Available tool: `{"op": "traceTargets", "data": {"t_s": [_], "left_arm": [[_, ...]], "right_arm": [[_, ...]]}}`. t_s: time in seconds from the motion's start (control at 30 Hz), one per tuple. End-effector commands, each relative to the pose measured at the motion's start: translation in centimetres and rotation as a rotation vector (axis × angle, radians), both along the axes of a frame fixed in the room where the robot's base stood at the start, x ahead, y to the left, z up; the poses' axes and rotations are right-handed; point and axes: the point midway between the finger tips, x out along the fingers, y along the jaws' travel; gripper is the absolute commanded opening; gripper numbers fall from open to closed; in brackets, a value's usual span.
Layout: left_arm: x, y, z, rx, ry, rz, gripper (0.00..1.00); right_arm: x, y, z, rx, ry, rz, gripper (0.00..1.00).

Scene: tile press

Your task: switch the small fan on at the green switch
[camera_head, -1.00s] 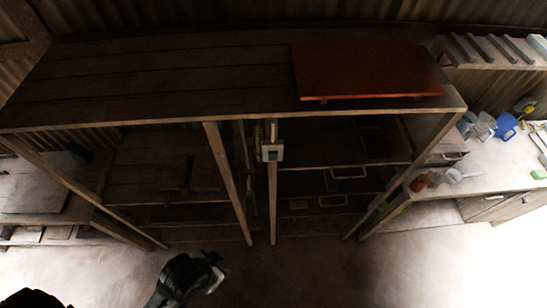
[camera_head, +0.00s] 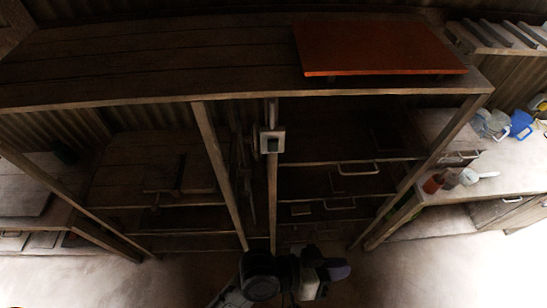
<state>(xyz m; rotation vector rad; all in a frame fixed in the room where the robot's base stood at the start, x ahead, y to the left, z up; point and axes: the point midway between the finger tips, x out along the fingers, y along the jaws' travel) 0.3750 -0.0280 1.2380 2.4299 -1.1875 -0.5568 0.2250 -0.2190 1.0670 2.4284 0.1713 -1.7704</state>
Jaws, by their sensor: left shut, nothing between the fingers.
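A small pale switch box (camera_head: 272,141) with a dark middle is fixed on an upright post, just under the front edge of the wooden bench top. Its green colour is hard to make out in the dim light. I cannot pick out the small fan. My left gripper (camera_head: 334,270) is low in front of the bench, well below the switch and a little to its right, apart from it. It is shut and empty. My right gripper is not in view.
A red-brown board (camera_head: 375,48) lies on the bench top (camera_head: 150,70). Drawers with metal handles (camera_head: 358,168) are below at the right. A side counter (camera_head: 455,195) at the right holds bottles and a blue jug (camera_head: 521,125). The floor in front is clear.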

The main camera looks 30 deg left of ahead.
Motion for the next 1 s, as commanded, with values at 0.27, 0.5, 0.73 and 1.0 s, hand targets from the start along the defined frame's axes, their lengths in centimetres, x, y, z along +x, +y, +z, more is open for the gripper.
{"op": "traceTargets", "data": {"t_s": [0.27,0.5,0.73,1.0], "left_arm": [[1.1,-1.6,6.5,-0.512,-0.132,0.079,0.0],[3.1,1.8,8.9,-0.877,-0.153,0.311,0.0],[5.2,7.3,7.7,-1.121,-0.125,0.651,0.0],[5.8,13.2,4.4,-1.247,-0.082,1.063,0.0]], "right_arm": [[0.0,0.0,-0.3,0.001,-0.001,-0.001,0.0],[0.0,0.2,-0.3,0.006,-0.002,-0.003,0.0],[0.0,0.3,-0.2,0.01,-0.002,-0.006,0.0],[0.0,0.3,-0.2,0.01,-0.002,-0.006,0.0]]}}
